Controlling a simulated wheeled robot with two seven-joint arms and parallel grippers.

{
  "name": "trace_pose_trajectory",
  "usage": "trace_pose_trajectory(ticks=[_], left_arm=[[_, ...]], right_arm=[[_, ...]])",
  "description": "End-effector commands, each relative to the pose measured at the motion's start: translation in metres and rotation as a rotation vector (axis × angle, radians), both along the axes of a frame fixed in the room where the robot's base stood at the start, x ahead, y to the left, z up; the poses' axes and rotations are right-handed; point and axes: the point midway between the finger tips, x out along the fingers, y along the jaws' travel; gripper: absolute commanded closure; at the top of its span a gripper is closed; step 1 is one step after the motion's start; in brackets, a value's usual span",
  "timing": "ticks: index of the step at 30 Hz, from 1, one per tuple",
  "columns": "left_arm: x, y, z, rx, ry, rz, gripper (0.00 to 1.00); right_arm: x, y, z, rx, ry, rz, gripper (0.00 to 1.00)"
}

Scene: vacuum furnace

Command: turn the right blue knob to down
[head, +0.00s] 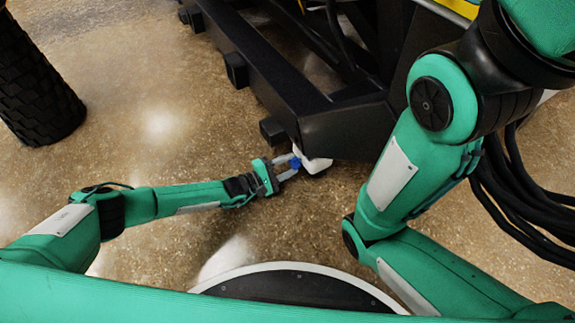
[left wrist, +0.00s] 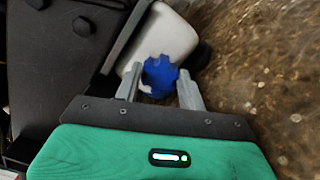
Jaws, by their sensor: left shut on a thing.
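A blue knob (head: 295,162) sits on a small white box (head: 316,164) at the near corner of the black frame. My left gripper (head: 289,166) reaches it from the left and is shut on it. In the left wrist view the blue knob (left wrist: 161,74) is lobed and lies between the two grey fingers of the left gripper (left wrist: 160,88), with the white box (left wrist: 165,35) behind it. The knob's pointing direction cannot be told, as the fingers cover its sides. Only one blue knob shows. My right arm is in the head view, but its gripper is out of sight.
The black metal frame (head: 262,80) runs from the top left to the knob. A dark ribbed tyre-like object (head: 36,90) stands at the upper left. Black cables (head: 525,205) hang at the right. The speckled floor (head: 150,150) on the left is clear.

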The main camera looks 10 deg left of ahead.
Motion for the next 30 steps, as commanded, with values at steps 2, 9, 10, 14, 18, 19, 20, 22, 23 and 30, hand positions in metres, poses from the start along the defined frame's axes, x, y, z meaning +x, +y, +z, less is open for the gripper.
trace_pose_trajectory(ticks=[2, 9, 10, 14, 18, 19, 20, 22, 23, 30], left_arm=[[-0.0011, 0.0004, -0.0015, 0.043, -0.057, 0.0, 0.82], [-0.0012, 0.0002, -0.0021, 0.178, -0.241, 0.0, 0.82], [-0.0012, 0.0002, -0.0021, 0.195, -0.264, 0.0, 0.82], [-0.0015, 0.0, -0.0026, 0.267, -0.365, -0.001, 0.82], [-0.0015, 0.0001, -0.003, 0.345, -0.471, -0.001, 0.82], [-0.0017, 0.0002, -0.0032, 0.362, -0.495, -0.001, 0.82], [-0.0017, 0.0001, -0.0034, 0.378, -0.518, -0.001, 0.82], [-0.0019, 0.0001, -0.0036, 0.415, -0.57, -0.002, 0.82], [-0.0018, 0.0002, -0.0037, 0.432, -0.591, -0.001, 0.82], [-0.0014, 0.0002, -0.0038, 0.544, -0.747, -0.002, 0.82]], right_arm=[[0.0, 0.0, 0.0001, 0.0, 0.0, 0.0, 0.64], [0.0001, 0.0, 0.0, 0.0, 0.0, 0.0, 0.64], [0.0001, 0.0, 0.0, 0.0, 0.0, 0.0, 0.64], [0.0004, 0.0001, -0.0001, 0.0, 0.001, 0.0, 0.64], [0.001, 0.0001, -0.0004, -0.001, 0.003, 0.0, 0.64], [0.001, 0.0001, -0.0005, -0.001, 0.003, 0.0, 0.64], [0.0012, 0.0002, -0.0005, 0.0, 0.004, 0.0, 0.64], [0.0015, 0.0002, -0.0007, -0.001, 0.005, 0.0, 0.64], [0.0017, 0.0002, -0.0007, -0.001, 0.005, 0.0, 0.64], [0.0019, 0.0003, -0.0009, -0.001, 0.007, 0.0, 0.64]])
